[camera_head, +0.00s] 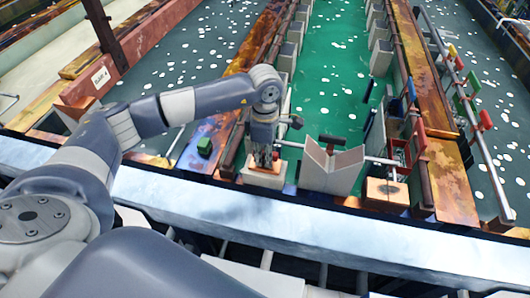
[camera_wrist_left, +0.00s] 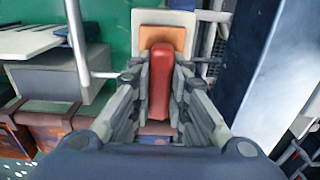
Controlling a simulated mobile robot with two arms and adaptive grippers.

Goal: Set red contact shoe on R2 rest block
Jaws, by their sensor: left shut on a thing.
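My left gripper (camera_head: 264,158) points down over a pale block with an orange top pad (camera_head: 262,178), left of the grey V-shaped cradle. In the left wrist view its fingers (camera_wrist_left: 160,108) are shut on the red contact shoe (camera_wrist_left: 160,80), a long rounded red piece. The shoe lies in line with the orange pad (camera_wrist_left: 163,37) of the pale block. I cannot tell whether the shoe touches the pad. In the head view the fingers hide most of the shoe. No label shows which block is R2. My right gripper is not in view.
The grey V-shaped cradle (camera_head: 331,168) stands close right of the gripper, with a metal rod beside it. Another orange-topped block (camera_head: 387,191) stands further right. A small green block (camera_head: 205,146) lies to the left. A pale beam (camera_head: 230,206) runs across the front.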

